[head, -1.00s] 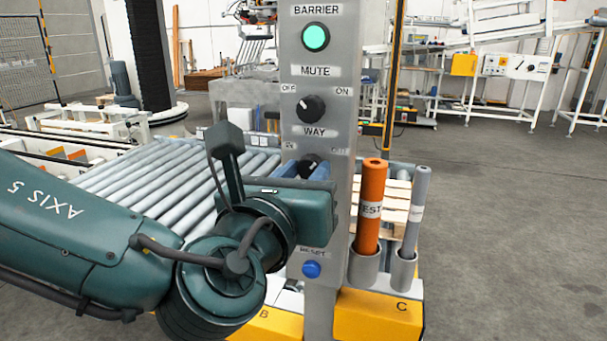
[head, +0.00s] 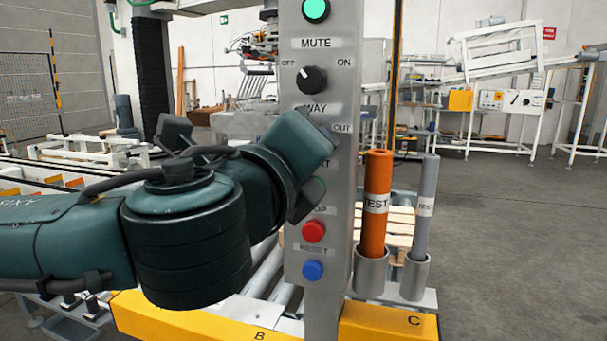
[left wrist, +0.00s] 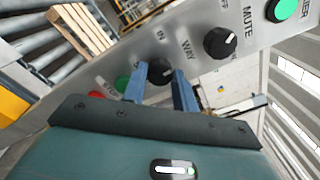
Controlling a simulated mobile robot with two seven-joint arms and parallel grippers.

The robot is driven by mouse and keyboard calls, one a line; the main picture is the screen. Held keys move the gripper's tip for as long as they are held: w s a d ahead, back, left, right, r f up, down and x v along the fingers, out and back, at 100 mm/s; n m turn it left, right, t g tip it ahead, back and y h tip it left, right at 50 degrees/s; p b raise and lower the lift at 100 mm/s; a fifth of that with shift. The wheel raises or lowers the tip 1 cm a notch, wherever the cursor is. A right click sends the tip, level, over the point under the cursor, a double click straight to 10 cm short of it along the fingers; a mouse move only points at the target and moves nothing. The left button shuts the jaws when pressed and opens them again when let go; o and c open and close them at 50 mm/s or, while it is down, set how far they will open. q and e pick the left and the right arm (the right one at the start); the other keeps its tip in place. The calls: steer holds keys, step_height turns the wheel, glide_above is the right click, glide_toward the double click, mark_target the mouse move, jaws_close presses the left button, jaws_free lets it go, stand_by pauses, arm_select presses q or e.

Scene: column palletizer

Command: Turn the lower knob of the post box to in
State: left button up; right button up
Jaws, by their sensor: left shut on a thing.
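The grey post box (head: 338,200) stands upright in the middle of the head view. Its lower knob, under the WAY label (head: 315,108), is hidden there behind my left gripper (head: 305,145). In the left wrist view the black lower knob (left wrist: 160,74) sits between the two blue fingers of my left gripper (left wrist: 160,68), which are shut on it. The IN label (left wrist: 160,35) shows beside it; I cannot tell clearly where the knob points. The upper knob (head: 311,79), under MUTE, points toward OFF. My right gripper is not in view.
Below the knobs are a red button (head: 313,231) and a blue button (head: 312,270); a green lamp (head: 316,10) is above. An orange tube (head: 375,215) and a grey tube (head: 423,215) stand in holders right of the box. Open floor lies farther right.

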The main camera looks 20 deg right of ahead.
arm_select(q)
steer(key=n+b, duration=0.4)
steer(key=n, duration=0.3)
steer(key=shift+n, duration=0.4)
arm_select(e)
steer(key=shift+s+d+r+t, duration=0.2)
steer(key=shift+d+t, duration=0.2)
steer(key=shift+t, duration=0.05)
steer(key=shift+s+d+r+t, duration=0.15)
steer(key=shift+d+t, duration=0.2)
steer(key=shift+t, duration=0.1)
arm_select(q)
steer(key=o, duration=1)
steer(key=shift+c, duration=0.2)
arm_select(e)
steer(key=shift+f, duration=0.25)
arm_select(q)
steer(key=shift+s, duration=0.1)
steer(key=b+v, duration=0.1)
steer(key=v, duration=1.2)
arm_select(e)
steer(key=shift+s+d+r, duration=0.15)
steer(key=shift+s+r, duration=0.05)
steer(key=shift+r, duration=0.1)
